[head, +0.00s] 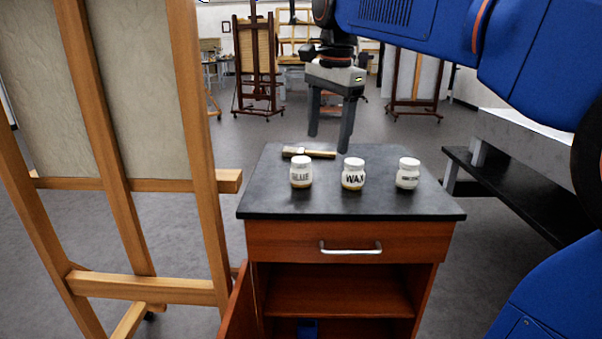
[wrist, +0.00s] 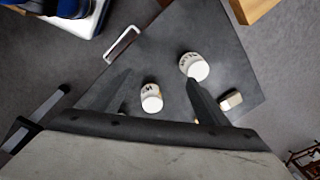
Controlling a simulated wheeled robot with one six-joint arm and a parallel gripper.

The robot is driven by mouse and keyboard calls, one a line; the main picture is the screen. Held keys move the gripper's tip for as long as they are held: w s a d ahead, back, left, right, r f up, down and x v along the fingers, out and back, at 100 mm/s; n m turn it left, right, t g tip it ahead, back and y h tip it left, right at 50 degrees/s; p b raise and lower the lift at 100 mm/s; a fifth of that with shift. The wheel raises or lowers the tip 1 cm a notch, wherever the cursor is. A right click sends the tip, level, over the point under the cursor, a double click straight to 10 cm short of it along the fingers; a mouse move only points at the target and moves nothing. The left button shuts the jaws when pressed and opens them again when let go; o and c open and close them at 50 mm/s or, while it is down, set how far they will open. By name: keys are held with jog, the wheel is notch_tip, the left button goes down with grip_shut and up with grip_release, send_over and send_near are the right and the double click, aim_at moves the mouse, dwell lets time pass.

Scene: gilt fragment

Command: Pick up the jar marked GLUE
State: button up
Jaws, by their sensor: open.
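The jar marked GLUE (head: 301,174) is a small white-lidded glass jar standing upright on the dark cabinet top (head: 270,205), leftmost of three jars. In the wrist view the GLUE jar (wrist: 196,68) appears beside the right fingertip. The WAX jar (head: 353,175) stands in the middle; in the wrist view the WAX jar (wrist: 152,99) lies between the fingers. My gripper (head: 328,143) is open, empty and pointing down, above and behind the jars. Its two fingers also show in the wrist view (wrist: 160,76). The third jar is not clearly visible there.
A third white-lidded jar (head: 407,174), its label too small to read, stands at the right. A brush (head: 308,154) lies behind the GLUE jar. A wooden easel (head: 196,150) stands close on the left. The cabinet's lower door is open. A dark bench (head: 510,190) is at the right.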

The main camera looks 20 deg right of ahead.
aim_at(301, 159)
jog(key=w+a+r+m+g, duration=0.25)
jog(key=w+r+m, duration=0.45)
jog(key=w, duration=0.4)
jog(key=shift+t, duration=0.45)
jog(key=f, duration=1.7)
jog(key=shift+s+a+f, duration=0.25)
jog(key=shift+s+a, duration=0.1)
jog(key=c, duration=1.2)
jog(key=shift+c, duration=0.2)
jog(key=shift+r, duration=0.1)
